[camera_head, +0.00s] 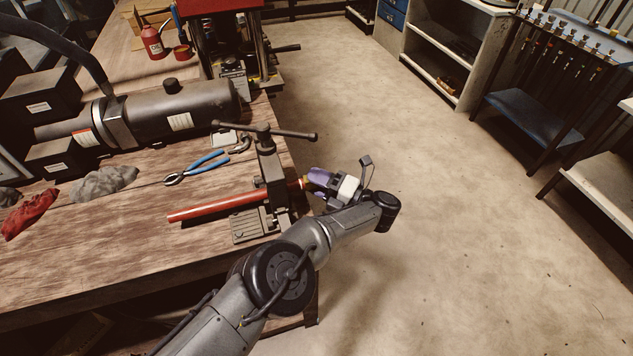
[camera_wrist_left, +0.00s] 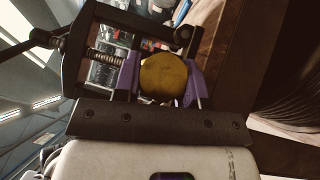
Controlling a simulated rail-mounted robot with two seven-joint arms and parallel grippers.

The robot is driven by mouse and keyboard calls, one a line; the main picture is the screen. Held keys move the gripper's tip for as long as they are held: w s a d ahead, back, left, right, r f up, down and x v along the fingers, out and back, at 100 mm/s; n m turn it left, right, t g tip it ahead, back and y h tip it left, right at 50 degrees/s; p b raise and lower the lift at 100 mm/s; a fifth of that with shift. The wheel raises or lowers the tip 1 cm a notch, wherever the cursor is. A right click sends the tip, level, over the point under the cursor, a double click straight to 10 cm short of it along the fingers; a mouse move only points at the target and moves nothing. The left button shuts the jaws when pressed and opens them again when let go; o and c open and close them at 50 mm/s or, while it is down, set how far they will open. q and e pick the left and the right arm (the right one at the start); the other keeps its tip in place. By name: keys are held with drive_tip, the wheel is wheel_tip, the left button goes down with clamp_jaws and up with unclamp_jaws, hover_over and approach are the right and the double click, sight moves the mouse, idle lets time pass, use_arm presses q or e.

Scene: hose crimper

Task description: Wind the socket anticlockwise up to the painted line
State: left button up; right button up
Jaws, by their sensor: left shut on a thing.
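The red hose (camera_head: 215,208) lies clamped in a bench vice (camera_head: 271,170) near the table's right edge. Its end sticks out past the vice, where a small brass-coloured socket (camera_head: 305,184) shows. My left gripper (camera_head: 314,181), with purple fingers, is shut on this socket from the right. In the left wrist view the round brass end of the socket (camera_wrist_left: 164,77) sits between the two purple fingertips (camera_wrist_left: 160,80), one on each side. The fingers hide part of the socket in the head view. I cannot make out the painted line. My right gripper is not in view.
Blue-handled pliers (camera_head: 205,163), a grey rag (camera_head: 104,183) and a red rag (camera_head: 30,214) lie left of the vice. A dark cylindrical machine (camera_head: 175,110) and a red press (camera_head: 220,6) stand behind. The floor right of the bench is clear.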

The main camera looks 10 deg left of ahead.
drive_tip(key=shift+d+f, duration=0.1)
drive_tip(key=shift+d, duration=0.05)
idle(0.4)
use_arm(q)
drive_tip(key=o, duration=0.9)
drive_tip(key=shift+o, duration=0.2)
drive_tip(key=shift+d+f, duration=0.1)
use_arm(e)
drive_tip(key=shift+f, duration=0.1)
